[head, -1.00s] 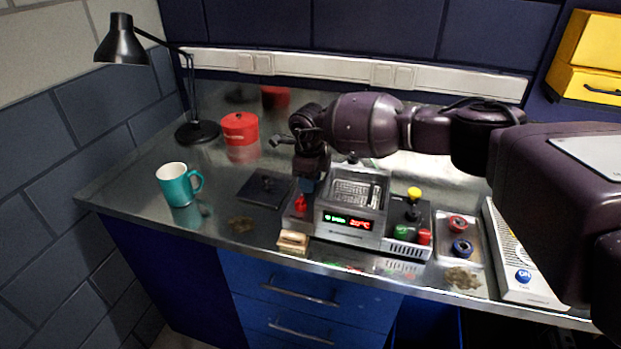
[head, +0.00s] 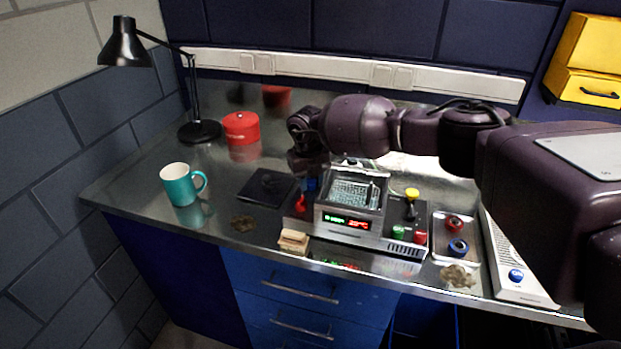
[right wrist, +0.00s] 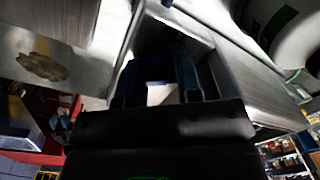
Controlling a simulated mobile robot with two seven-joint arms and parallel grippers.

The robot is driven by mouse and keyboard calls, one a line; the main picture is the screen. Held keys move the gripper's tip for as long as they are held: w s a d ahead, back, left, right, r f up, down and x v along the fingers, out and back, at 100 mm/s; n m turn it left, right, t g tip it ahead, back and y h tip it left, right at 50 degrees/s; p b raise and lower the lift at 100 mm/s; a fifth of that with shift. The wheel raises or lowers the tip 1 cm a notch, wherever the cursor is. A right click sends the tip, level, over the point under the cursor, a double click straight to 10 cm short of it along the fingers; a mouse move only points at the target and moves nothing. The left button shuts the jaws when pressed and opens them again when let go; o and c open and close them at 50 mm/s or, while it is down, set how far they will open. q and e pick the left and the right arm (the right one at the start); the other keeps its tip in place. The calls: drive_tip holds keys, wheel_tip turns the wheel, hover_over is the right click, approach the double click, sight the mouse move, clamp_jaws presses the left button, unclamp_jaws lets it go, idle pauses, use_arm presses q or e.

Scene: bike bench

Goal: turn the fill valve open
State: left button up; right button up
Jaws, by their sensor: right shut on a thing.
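The fill valve (head: 299,204) shows as a small red handle at the left side of the grey bench unit (head: 347,226). My right gripper (head: 311,186) points down at it from above and is shut on it. The wrist hides most of the grip, and the handle's exact angle cannot be told. In the right wrist view, the dark fingers (right wrist: 158,88) reach toward the unit, and the valve cannot be made out. The unit's basin (head: 354,193) looks teal inside, and its display is lit green and red. My left gripper is not in view.
A dark flat plate (head: 266,186) lies left of the valve, with a teal mug (head: 181,186) further left. A wooden block (head: 293,241) sits in front. A yellow-knobbed control (head: 411,194) and a parts tray (head: 440,255) stand right. The bench's left part is mostly clear.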

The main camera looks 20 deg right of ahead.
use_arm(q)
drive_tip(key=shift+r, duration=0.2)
use_arm(e)
drive_tip(key=shift+a+m, duration=0.1)
drive_tip(key=shift+m, duration=0.3)
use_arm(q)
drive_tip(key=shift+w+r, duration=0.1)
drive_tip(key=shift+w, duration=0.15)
use_arm(e)
drive_tip(key=o, duration=0.9)
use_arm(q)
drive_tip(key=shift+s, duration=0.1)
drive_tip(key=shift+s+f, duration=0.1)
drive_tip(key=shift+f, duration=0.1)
